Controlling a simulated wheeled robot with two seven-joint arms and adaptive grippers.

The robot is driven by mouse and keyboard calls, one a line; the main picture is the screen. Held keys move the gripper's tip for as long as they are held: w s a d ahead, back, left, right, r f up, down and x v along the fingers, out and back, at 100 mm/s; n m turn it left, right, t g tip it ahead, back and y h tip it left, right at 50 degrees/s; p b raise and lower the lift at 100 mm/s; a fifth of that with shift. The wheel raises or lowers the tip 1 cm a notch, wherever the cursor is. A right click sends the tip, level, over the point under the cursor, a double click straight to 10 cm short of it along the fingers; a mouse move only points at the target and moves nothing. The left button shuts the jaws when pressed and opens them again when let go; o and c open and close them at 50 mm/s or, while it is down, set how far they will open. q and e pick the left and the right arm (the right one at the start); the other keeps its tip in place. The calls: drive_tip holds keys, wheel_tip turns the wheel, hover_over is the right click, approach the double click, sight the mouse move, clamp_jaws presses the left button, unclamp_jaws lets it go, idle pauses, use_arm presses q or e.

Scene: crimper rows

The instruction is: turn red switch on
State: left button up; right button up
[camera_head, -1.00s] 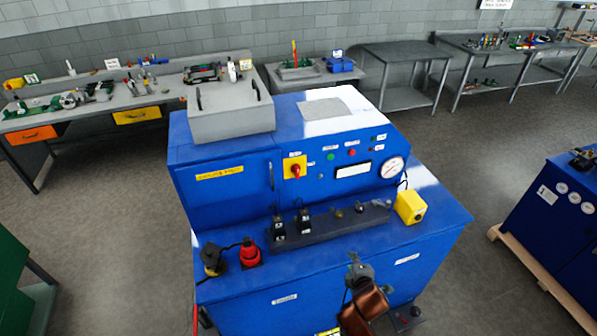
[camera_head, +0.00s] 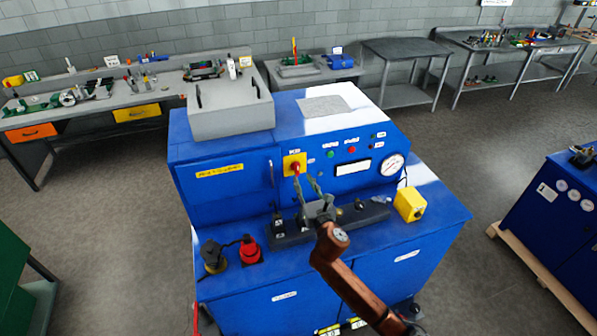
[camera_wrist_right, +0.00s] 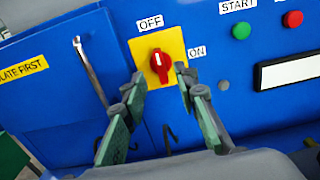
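The red switch (camera_wrist_right: 159,62) is a rotary knob on a yellow plate (camera_wrist_right: 143,45) on the blue machine's front panel. Labels read OFF above it and ON to its right. Its white mark points up, toward OFF. In the head view the yellow plate (camera_head: 290,160) shows, with the knob partly behind my fingers. My right gripper (camera_head: 307,182) is in front of the panel, just below the switch. In the wrist view its fingers (camera_wrist_right: 158,84) are apart, one on each side of the knob's lower end, with nothing between them gripped. My left gripper is not in view.
Right of the switch are a green START button (camera_wrist_right: 241,30), a red button (camera_wrist_right: 293,18) and a round gauge (camera_head: 392,165). A metal handle (camera_wrist_right: 90,70) is left of it. Below are a dark fixture bar (camera_head: 370,216), a yellow box (camera_head: 409,204) and a red knob (camera_head: 250,250).

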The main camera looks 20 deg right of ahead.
sight(298, 170)
drive_tip(key=shift+w+a+f+p, duration=0.1)
drive_tip(key=shift+w+p, duration=0.05)
drive_tip(key=shift+w, duration=1.45)
drive_tip(key=shift+w+a+p, duration=0.1)
drive_tip(key=shift+w+p, duration=0.05)
drive_tip(key=shift+w, duration=1.45)
drive_tip(key=shift+c, duration=0.7)
clamp_jaws()
